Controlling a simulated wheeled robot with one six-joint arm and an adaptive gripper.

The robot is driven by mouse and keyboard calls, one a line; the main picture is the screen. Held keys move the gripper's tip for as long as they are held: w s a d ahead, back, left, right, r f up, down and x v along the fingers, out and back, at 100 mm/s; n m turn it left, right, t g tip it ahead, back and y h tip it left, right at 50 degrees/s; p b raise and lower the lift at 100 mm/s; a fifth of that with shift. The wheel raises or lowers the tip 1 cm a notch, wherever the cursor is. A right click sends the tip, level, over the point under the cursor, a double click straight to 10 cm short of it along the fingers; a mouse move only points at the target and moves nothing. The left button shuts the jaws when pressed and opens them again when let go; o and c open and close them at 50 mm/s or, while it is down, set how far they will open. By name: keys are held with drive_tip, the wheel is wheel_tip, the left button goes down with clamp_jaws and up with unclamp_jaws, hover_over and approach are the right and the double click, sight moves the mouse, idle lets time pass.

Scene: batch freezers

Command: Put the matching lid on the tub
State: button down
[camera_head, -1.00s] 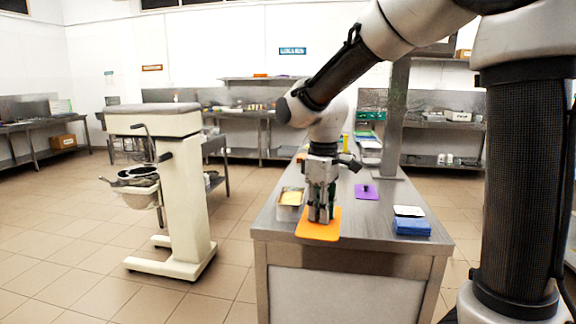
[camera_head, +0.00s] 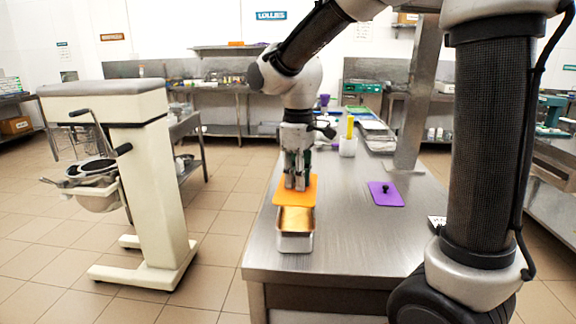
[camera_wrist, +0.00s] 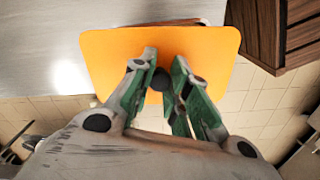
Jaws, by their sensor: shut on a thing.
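The tub (camera_head: 295,243) is a small metal-looking rectangular container near the table's front left, with orange-yellow contents showing at its open top. My gripper (camera_head: 298,187) is shut on the dark knob of the flat orange lid (camera_head: 280,197). The lid appears just behind the tub in the head view; its height above the table is hard to tell. In the wrist view, my gripper (camera_wrist: 160,80) pinches the knob and the orange lid (camera_wrist: 110,60) spreads beneath the fingers. A purple lid (camera_head: 380,200) with a black knob lies on the table to the right.
The steel table (camera_head: 345,225) is clear between the tub and the purple lid. A white container with a yellow item (camera_head: 348,143) stands farther back by a post (camera_head: 415,110). A cream machine (camera_head: 150,190) stands left of the table across an open floor gap.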

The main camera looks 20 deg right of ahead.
drive_tip(key=shift+w+f, duration=0.2)
drive_tip(key=shift+w, duration=0.05)
drive_tip(key=shift+s+f, duration=0.1)
drive_tip(key=shift+f, duration=2.9)
drive_tip(key=shift+f, duration=0.15)
drive_tip(key=c, duration=1.3)
unclamp_jaws()
drive_tip(key=shift+o, duration=0.2)
drive_tip(key=o, duration=0.4)
drive_tip(key=shift+o, duration=0.2)
